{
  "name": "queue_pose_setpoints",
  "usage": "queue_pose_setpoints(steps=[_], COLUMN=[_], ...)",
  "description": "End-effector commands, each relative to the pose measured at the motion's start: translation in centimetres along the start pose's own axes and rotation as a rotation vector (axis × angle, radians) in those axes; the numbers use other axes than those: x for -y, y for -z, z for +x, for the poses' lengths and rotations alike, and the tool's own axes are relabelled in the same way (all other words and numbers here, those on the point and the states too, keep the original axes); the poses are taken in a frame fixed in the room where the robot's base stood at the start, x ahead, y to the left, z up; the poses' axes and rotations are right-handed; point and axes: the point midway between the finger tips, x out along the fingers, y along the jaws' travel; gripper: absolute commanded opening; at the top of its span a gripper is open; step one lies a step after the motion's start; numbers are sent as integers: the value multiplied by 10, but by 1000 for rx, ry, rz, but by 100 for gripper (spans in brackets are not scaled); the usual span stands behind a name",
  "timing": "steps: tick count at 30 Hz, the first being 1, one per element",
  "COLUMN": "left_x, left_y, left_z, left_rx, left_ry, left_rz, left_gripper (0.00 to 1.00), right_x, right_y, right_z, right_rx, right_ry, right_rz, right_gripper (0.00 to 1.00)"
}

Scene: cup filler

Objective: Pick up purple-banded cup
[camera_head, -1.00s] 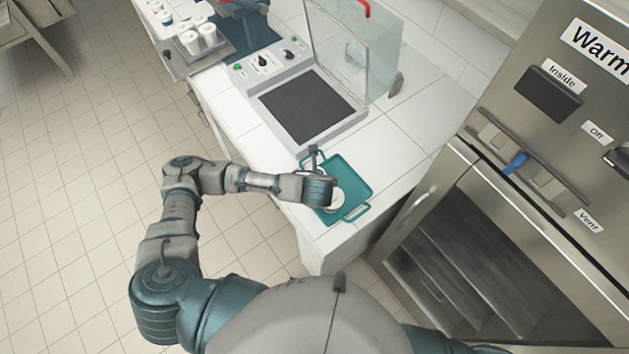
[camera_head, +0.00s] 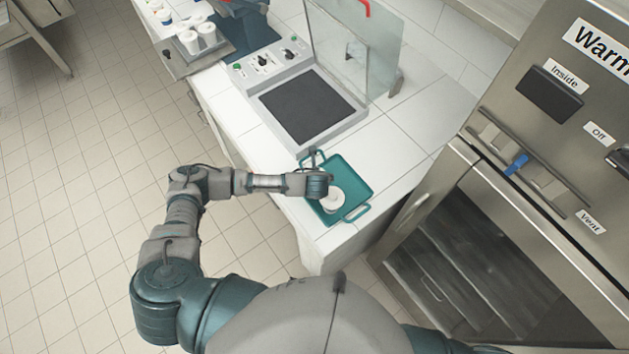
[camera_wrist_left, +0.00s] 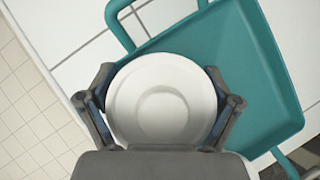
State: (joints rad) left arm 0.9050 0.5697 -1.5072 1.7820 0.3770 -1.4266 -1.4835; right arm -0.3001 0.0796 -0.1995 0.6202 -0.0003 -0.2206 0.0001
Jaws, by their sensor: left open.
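A white round cup or lid (camera_head: 333,201) stands at the teal tray (camera_head: 354,172) on the counter, and I see no purple band on it. In the left wrist view the white round top (camera_wrist_left: 163,98) lies between the two fingers of my left gripper (camera_wrist_left: 160,92), which is open around it. Whether the fingers touch it I cannot tell. In the head view my left gripper (camera_head: 318,186) is over the tray's left side, beside the cup. My right gripper is not in view.
A machine with a dark plate (camera_head: 305,106) and a clear upright panel (camera_head: 358,45) stands behind the tray. White cups (camera_head: 197,38) stand on a rack at the back left. A steel warming cabinet (camera_head: 480,240) is close on the right.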

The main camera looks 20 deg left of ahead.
Motion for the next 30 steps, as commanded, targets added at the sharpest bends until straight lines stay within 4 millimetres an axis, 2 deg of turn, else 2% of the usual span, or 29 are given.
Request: queue_pose_setpoints(steps=[4, 9, 11, 12, 23, 26, 30], left_x=[0, 0, 0, 0, 0, 1, 1], left_y=[0, 0, 0, 0, -1, -7, -23], left_z=[0, 0, 0, 0, -2, -10, -34], left_rx=[0, 0, -1, -1, -1, 1, 3], left_ry=[0, 0, 0, 0, 0, 1, 3], left_rz=[0, 0, 0, 0, 0, -2, -3], left_gripper=[90, 48, 33, 29, 29, 29, 29], right_x=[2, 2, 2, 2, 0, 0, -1], right_y=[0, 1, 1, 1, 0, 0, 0], right_z=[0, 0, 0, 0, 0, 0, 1], right_rx=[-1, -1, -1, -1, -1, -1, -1], right_ry=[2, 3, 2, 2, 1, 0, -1], right_rz=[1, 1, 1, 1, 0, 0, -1], right_gripper=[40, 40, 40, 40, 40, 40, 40])
